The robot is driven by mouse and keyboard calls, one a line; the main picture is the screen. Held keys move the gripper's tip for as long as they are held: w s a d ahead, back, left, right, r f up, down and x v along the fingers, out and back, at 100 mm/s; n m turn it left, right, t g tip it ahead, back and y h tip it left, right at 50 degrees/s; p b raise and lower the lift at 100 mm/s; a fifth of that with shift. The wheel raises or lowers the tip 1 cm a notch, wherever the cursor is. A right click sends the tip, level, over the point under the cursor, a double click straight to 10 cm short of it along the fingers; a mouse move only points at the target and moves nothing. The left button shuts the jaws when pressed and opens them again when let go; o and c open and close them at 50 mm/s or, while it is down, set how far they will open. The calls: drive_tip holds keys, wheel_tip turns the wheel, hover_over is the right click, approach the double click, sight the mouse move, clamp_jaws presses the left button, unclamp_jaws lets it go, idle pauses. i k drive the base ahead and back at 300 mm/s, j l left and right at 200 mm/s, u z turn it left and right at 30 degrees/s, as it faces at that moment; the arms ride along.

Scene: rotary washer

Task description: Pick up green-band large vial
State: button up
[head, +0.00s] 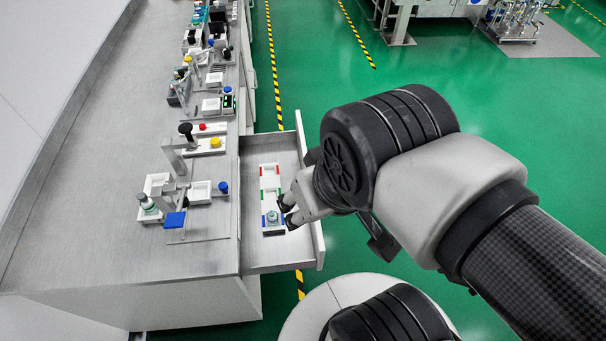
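A small vial with a grey-green top (273,216) stands in the blue-marked end of a white rack (269,185) inside the open drawer. Another vial, pale with a green part (147,203), stands at the left end of the white fixture on the bench. Bands on both are too small to read surely. My gripper (288,211) is over the drawer, just right of the rack's near end. Its dark fingertips are spread apart, with no object visible between them. I cannot tell whether it touches the vial in the rack.
The drawer (278,257) is pulled out from the bench (110,240); its front panel rises on the right, under my arm. A fixture with a blue plate (175,220) stands left of the drawer. Several devices line the back of the bench. The near bench top is clear.

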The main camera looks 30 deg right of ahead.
sight(149, 206)
drive_tip(key=i+j+u, duration=0.15)
drive_tip(key=j, duration=0.25)
drive_tip(key=i+j+u, duration=0.1)
drive_tip(key=j, duration=0.3)
drive_tip(key=i+j+u, duration=0.3)
drive_tip(key=i+j, duration=0.15)
drive_tip(key=j, duration=0.25)
